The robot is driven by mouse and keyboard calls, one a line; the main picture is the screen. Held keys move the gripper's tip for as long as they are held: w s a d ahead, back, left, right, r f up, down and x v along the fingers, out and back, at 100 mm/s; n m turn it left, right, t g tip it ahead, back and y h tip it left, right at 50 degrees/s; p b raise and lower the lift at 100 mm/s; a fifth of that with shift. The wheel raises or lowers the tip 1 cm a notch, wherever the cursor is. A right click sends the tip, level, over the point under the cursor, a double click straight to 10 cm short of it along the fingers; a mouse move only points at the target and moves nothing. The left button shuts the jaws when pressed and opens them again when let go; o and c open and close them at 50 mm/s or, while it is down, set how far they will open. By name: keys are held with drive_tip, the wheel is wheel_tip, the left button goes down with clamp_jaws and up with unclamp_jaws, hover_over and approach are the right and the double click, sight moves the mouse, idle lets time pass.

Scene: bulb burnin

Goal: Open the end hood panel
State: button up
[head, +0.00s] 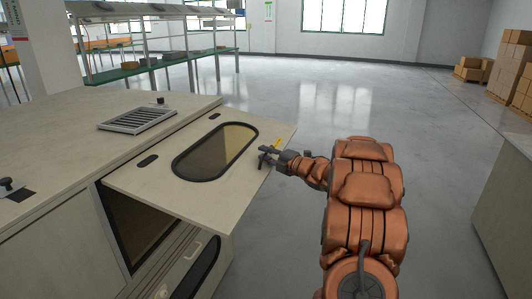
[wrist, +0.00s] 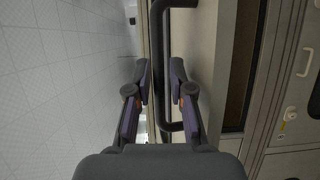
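The end hood panel (head: 232,190) is a cream sheet with a dark-framed oval window (head: 215,152). In the head view it stands out from the machine, raised to about level, with an opening (head: 140,225) showing beneath it. My gripper (head: 266,157) is at the panel's outer right edge. In the wrist view my gripper (wrist: 159,80) has its two fingers apart, one on each side of a black bar handle (wrist: 157,110). Gaps show between the bar and the fingers, so they look open around it. Contact cannot be told for sure.
The cream machine body (head: 60,135) fills the left, with a vent grille (head: 138,119) and small black knobs on top. A lower door with a pale handle (head: 195,250) is under the panel. A grey cabinet (head: 505,215) stands at right. The floor (head: 330,100) behind is clear.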

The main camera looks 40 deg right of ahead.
drive_tip(key=shift+c, duration=0.2)
clamp_jaws()
idle(0.4)
